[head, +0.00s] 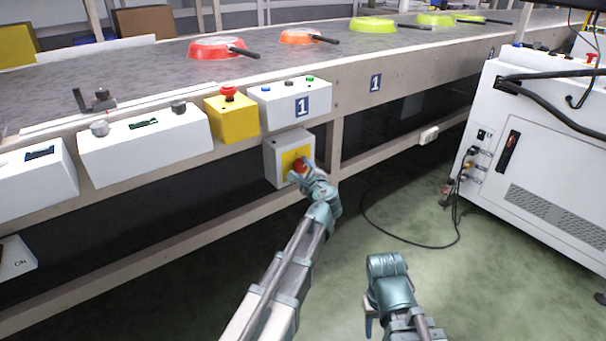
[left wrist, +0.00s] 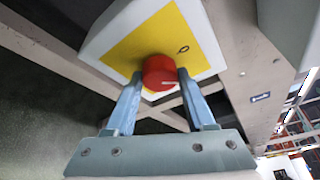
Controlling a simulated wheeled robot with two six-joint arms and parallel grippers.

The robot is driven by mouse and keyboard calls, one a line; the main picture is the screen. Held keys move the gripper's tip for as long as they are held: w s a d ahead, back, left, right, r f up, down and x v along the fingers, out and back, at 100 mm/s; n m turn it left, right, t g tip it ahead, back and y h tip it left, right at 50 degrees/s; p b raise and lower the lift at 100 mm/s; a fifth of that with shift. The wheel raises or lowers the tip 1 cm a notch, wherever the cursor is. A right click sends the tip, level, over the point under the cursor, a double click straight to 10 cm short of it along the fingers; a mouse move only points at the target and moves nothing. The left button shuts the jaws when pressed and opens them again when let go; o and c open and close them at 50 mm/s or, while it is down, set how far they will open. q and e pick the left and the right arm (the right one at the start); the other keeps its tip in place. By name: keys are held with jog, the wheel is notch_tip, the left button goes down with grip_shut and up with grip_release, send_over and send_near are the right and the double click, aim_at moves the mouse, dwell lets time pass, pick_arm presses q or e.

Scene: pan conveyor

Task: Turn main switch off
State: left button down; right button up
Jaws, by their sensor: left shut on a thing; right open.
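The main switch is a red knob (head: 301,165) on a yellow plate (head: 290,158) on the front of a grey-white box (head: 274,160), mounted below the conveyor's edge. In the left wrist view the red knob (left wrist: 159,72) sits between the two fingers, with the yellow plate (left wrist: 188,28) behind it. My left gripper (head: 308,172) is shut on the knob, one finger on each side; it also shows in the left wrist view (left wrist: 158,84). Which way the knob is turned cannot be told. My right gripper (head: 386,268) is apart from everything, low over the floor.
Above the switch are a yellow box with a red emergency button (head: 228,93) and a white button box (head: 290,101). Red, orange and yellow-green pans (head: 222,48) lie on the conveyor (head: 150,72). A white cabinet (head: 540,150) stands at the right, a black cable (head: 410,246) on the floor.

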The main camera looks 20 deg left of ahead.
pick_arm(q)
jog(key=n+t+b, duration=0.1)
jog(key=n+b, duration=0.1)
jog(key=n+t+b, duration=0.1)
jog(key=n, duration=0.1)
jog(key=shift+s+f+n+b, duration=0.1)
jog(key=shift+f+n+b, duration=0.2)
jog(key=shift+f+b, duration=0.1)
jog(key=shift+r+n+t+y+b, duration=0.1)
jog(key=shift+n+t+y+b, duration=0.3)
jog(key=shift+n+b, duration=0.55)
jog(key=shift+r+n, duration=0.1)
jog(key=shift+n, duration=0.25)
jog(key=shift+c, duration=1.3)
grip_release()
jog(key=b+v, duration=0.1)
jog(key=v, duration=1.2)
jog(key=shift+s+d, duration=0.25)
jog(key=shift+s, duration=0.05)
